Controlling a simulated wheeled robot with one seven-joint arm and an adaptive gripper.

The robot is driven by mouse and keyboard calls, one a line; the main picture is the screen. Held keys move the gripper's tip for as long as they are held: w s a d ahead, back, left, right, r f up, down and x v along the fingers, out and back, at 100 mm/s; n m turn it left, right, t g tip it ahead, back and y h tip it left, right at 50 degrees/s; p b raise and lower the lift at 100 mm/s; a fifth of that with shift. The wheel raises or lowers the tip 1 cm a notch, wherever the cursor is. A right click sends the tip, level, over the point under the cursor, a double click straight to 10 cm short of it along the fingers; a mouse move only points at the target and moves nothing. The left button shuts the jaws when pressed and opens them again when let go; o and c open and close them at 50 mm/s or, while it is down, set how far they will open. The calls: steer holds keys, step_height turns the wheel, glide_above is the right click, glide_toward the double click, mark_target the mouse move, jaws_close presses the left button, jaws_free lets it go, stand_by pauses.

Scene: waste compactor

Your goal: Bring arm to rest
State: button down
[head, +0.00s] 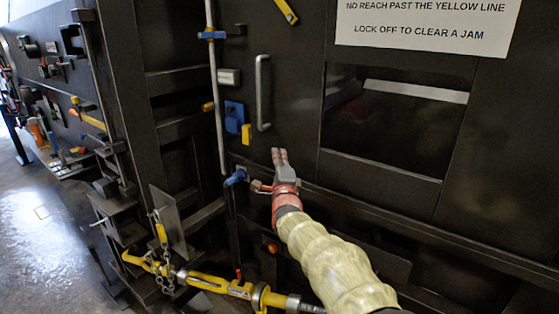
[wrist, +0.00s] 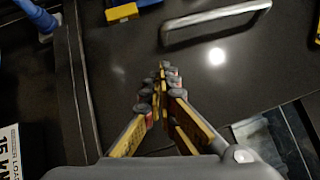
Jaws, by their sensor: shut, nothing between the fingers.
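My gripper (head: 280,156) is shut and empty in the head view, at the end of my arm in its pale ribbed sleeve. It points up at the dark compactor front, below the silver door handle (head: 263,93). In the wrist view my gripper's fingertips (wrist: 162,80) come together with nothing between them. The silver handle (wrist: 215,24) lies beyond the fingertips there, apart from them. I cannot tell the exact gap between the fingers and the panel.
A blue latch block (head: 234,116) and a yellow tab (head: 246,134) sit left of the handle. A dark window opening (head: 390,125) is at right under a white sign (head: 428,22). A yellow turnbuckle (head: 225,286) and chain lie low. Open floor (head: 50,225) is at left.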

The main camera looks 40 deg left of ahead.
steer(key=shift+v, duration=1.3)
